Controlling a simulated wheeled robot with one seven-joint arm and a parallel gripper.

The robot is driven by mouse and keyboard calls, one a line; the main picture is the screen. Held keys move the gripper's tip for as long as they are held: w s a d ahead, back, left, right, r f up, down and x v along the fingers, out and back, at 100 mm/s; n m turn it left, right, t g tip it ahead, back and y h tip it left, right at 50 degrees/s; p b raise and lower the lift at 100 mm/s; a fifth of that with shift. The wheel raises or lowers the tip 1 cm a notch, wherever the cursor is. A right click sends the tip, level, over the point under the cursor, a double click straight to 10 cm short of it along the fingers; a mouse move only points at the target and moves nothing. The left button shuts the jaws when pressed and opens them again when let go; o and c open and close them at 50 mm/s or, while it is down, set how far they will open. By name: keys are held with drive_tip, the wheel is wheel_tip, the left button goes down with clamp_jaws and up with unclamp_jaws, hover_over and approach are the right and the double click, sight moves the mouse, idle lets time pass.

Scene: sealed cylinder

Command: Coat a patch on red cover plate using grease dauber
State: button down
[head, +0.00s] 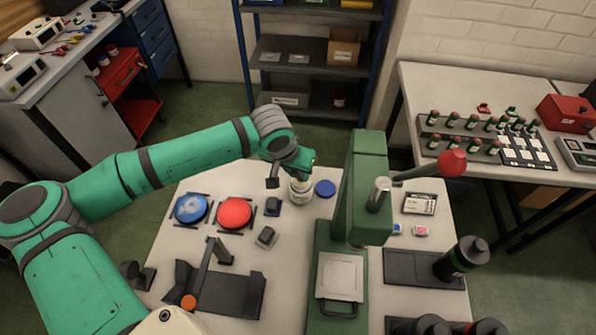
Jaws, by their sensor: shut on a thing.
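The red cover plate (235,213) lies flat in a dark holder on the pale table, right of a blue plate (190,208). My gripper (294,172) is pointed down at the mouth of a white labelled jar (301,192), right of and behind the red plate. It is shut on a thin thing, which I take for the grease dauber; the arm's end and the jar hide most of it. I cannot tell how deep it reaches into the jar. A blue lid (325,188) lies beside the jar. No grease shows on the red plate.
A tall green press (362,195) with a red-knobbed lever stands just right of the jar. Small dark blocks (266,237) and a dark cradle (225,295) sit in front of the plates. Black cylinders (460,258) stand at the right.

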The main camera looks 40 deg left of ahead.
drive_tip(key=shift+f, duration=0.7)
idle(1.7)
drive_tip(key=shift+r, duration=3.55)
